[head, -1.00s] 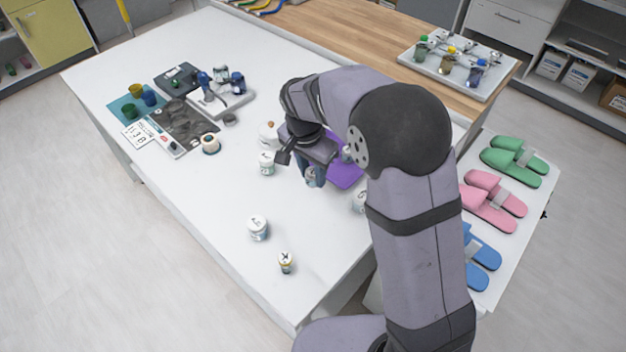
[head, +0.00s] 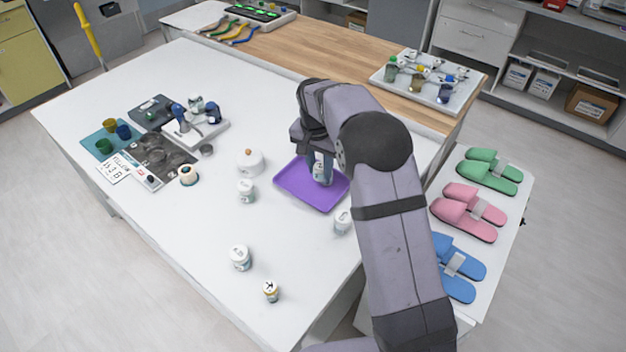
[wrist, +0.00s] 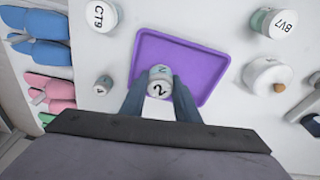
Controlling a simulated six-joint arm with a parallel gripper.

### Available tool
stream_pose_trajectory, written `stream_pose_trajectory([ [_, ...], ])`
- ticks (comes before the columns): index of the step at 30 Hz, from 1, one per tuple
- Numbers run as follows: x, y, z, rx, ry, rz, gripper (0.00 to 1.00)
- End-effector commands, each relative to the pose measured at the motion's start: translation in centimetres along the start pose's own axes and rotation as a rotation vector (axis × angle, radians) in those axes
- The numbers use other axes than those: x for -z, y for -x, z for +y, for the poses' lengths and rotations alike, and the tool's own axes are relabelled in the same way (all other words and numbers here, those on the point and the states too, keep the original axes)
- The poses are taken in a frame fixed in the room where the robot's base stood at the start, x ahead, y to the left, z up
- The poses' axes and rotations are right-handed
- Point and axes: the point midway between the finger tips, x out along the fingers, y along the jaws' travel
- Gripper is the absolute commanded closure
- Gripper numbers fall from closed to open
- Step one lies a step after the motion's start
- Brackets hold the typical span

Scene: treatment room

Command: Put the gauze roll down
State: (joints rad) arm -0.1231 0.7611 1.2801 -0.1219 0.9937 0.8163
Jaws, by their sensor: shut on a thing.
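In the head view the roll (head: 322,168) is upright over the far right part of a purple tray (head: 305,196). The tray (wrist: 184,50) is otherwise empty in the wrist view. I cannot tell whether the roll touches the tray floor.
A white lidded jar with a brown knob (head: 250,162) and a jar marked BV7 (wrist: 280,22) stand beside the tray. A jar marked CT9 (wrist: 100,14) and a smaller one (wrist: 103,85) stand on its other side.

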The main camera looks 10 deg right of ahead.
Motion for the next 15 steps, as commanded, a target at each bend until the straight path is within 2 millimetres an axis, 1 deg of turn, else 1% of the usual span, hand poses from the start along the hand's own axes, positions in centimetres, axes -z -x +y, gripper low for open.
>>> stream_pose_trajectory([
  [1, 0.5, 0.7, -0.7, 0.014, 0.071, 0.002, 0.93],
  [5, 0.8, 1.8, -1.4, 0.041, 0.26, 0.0, 0.93],
  [9, 0.5, 1.9, -1.3, 0.065, 0.427, -0.002, 0.93],
  [15, 0.3, 1.9, -1.3, 0.088, 0.574, 0.0, 0.93],
])
